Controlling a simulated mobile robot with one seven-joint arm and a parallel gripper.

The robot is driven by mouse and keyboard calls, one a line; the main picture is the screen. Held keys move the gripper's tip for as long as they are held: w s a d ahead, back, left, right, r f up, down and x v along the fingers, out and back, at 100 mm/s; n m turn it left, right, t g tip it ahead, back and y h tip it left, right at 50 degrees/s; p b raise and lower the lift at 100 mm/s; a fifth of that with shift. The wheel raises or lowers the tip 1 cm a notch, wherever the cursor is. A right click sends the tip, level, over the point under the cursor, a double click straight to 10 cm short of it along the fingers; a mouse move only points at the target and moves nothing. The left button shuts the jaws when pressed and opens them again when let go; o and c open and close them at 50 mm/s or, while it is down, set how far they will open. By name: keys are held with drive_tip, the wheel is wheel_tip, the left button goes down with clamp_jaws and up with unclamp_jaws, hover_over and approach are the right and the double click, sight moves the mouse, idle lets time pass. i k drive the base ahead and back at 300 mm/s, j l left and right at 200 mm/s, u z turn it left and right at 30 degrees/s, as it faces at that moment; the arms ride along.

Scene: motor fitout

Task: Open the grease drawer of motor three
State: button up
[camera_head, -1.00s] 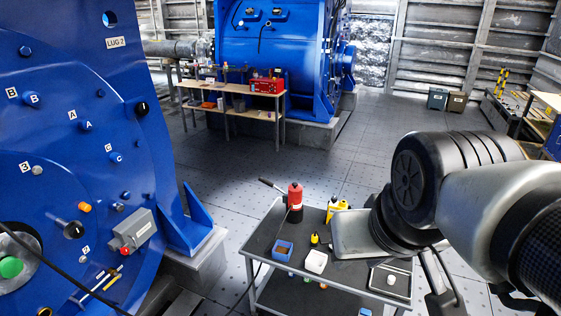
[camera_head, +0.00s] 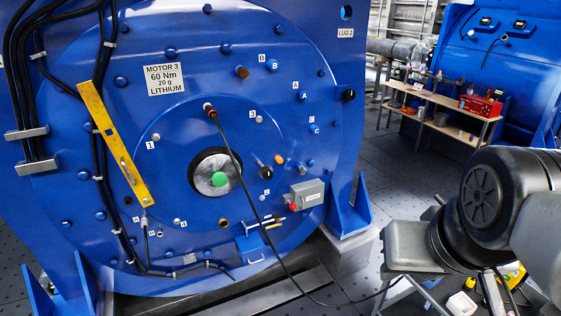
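Motor three (camera_head: 225,60) is a large blue round housing that fills the left and middle of the view, with a white label (camera_head: 165,80) reading "MOTOR 3, 60 Nm, 20 g, LITHIUM". Low on its face is a small blue box with a pale handle (camera_head: 253,254), which looks like the grease drawer; it appears shut. My arm comes in from the right, well apart from the motor. Dark narrow parts (camera_head: 496,291) below the arm may belong to my gripper, but its fingers cannot be made out. I cannot tell whether it is open or shut.
A grey box with a red button (camera_head: 306,194) sits above and right of the drawer. A black cable (camera_head: 266,222) hangs from the motor face past the drawer. A yellow bar (camera_head: 114,143) leans across the left. A workbench (camera_head: 440,97) stands behind. A cart is partly hidden below my arm.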

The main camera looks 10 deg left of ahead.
sight(258, 254)
drive_tip(key=u, duration=0.75)
drive_tip(key=i+j+z, duration=0.1)
drive_tip(key=i, duration=0.35)
drive_tip(key=i+j+z, duration=0.1)
drive_tip(key=i+j, duration=0.2)
drive_tip(key=i, duration=0.15)
drive_tip(key=i+j+z, duration=0.1)
drive_tip(key=i+j, duration=0.15)
drive_tip(key=i, duration=0.2)
